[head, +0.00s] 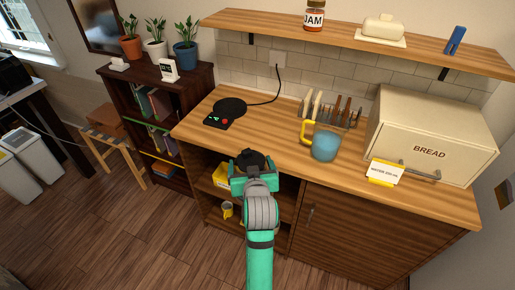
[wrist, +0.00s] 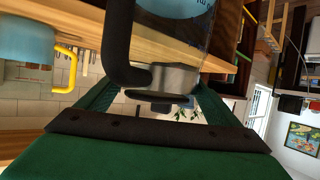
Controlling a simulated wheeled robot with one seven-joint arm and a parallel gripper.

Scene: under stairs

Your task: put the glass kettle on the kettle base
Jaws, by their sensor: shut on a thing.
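The glass kettle (head: 251,160) shows in the head view mostly as a black top in my gripper (head: 252,175); its body is largely hidden there. In the wrist view the kettle (wrist: 170,79) shows a black handle, a silver collar, a dark lid and part of a clear body with blue on it. My green fingers are shut on it; the exact contact is unclear. The kettle is just in front of the counter's front edge. The kettle base (head: 232,106), a black disc with a small lit panel, lies bare on the counter, beyond and left of the gripper.
A blue mug with a yellow handle (head: 325,147) stands on the counter (head: 265,135), right of my gripper. Behind it is a toast rack (head: 330,110). A bread box (head: 433,135) and a yellow-white card (head: 385,172) are farther right. A black cord (head: 279,85) runs from the base to the wall.

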